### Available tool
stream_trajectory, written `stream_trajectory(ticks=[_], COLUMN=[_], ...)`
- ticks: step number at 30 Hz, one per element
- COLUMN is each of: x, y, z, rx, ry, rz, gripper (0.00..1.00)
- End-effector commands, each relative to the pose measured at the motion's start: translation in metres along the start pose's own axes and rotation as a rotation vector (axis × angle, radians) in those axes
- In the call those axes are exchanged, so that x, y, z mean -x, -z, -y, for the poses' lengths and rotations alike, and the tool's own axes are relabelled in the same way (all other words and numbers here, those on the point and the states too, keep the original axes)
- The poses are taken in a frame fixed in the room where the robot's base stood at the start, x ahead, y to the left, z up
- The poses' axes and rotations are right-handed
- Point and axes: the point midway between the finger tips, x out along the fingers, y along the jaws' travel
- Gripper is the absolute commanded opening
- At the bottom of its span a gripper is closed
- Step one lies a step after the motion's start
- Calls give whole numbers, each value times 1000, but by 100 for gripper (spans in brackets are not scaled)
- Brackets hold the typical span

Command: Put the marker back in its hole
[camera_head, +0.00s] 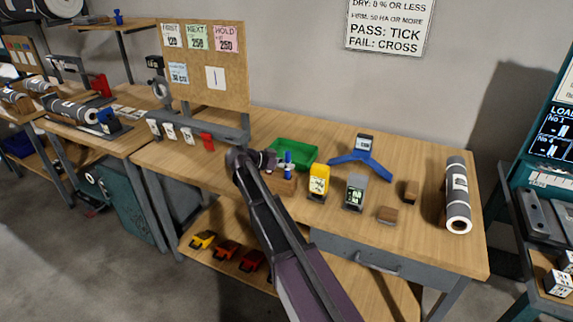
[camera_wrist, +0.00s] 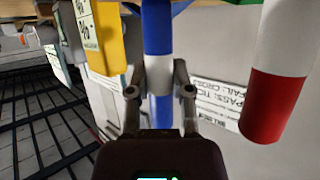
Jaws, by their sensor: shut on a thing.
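My gripper (camera_wrist: 160,90) is shut on a blue and white marker (camera_wrist: 157,35), with one finger on each side of it. The marker runs lengthwise up to the top edge of the wrist view, where its end is cut off. In the head view, the marker (camera_head: 288,158) stands roughly upright above a small wooden block (camera_head: 284,187) on the bench, and my gripper (camera_head: 272,160) reaches it from the left. I cannot tell whether its lower end is inside a hole. A red and white marker (camera_wrist: 283,70) is apart to the right in the wrist view.
A green tray (camera_head: 310,150) sits behind the block. A yellow device (camera_head: 319,182) and a grey device (camera_head: 354,192) stand to its right. The bench (camera_head: 420,240) has clear room in front.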

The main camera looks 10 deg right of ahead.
Motion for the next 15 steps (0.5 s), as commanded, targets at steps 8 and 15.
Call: stream_trajectory(ticks=[8, 15], x=[-2, -4], y=[-5, -9], z=[0, 0], rx=[0, 0], ry=[0, 0], rz=[0, 0], gripper=[0, 0])
